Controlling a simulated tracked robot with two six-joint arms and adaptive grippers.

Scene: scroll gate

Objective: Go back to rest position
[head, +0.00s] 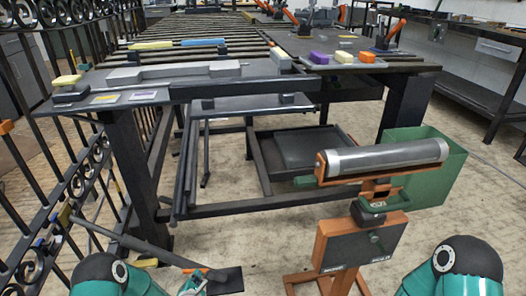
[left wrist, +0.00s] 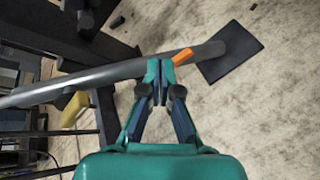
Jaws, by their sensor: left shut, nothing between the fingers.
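My left gripper (head: 192,284) is low at the bottom left of the head view, partly cut off by the frame edge. In the left wrist view its teal fingers (left wrist: 160,72) are closed together with nothing between them. The fingertips overlap a dark grey bar (left wrist: 90,80) in that view; I cannot tell whether they touch it. The bar (head: 130,240) slants down to the right in the head view and meets a black square plate (head: 226,281) near the floor. My right gripper is out of view; only teal parts of that arm show at bottom right.
A dark welding table (head: 150,97) with metal blocks stands ahead. Black scroll ironwork (head: 85,185) stands at left. An orange roller stand (head: 362,246) with a grey roller (head: 385,157) stands at right, before a green bin (head: 440,165). Concrete floor is open between.

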